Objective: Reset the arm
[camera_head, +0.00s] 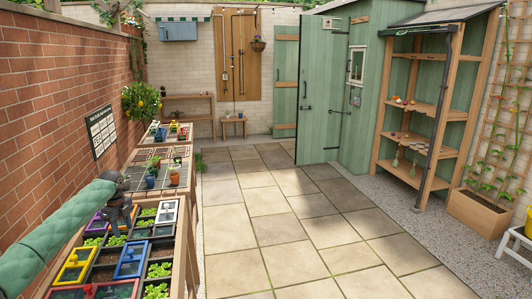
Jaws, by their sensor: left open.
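My left arm, in a green sleeve, comes in from the lower left. My left gripper (119,222) is dark and small in the view. It is open and over the planting trays (105,259) on the wooden bench along the brick wall. I see nothing held in it, though its fingertips are hard to make out. My right gripper is not in view.
Small framed boxes, one yellow (74,266) and one blue (132,260), sit among seedlings below my gripper. Small pots (151,181) stand farther along the bench. Wooden shelves (415,145) stand at the right. The paved floor (285,220) is clear.

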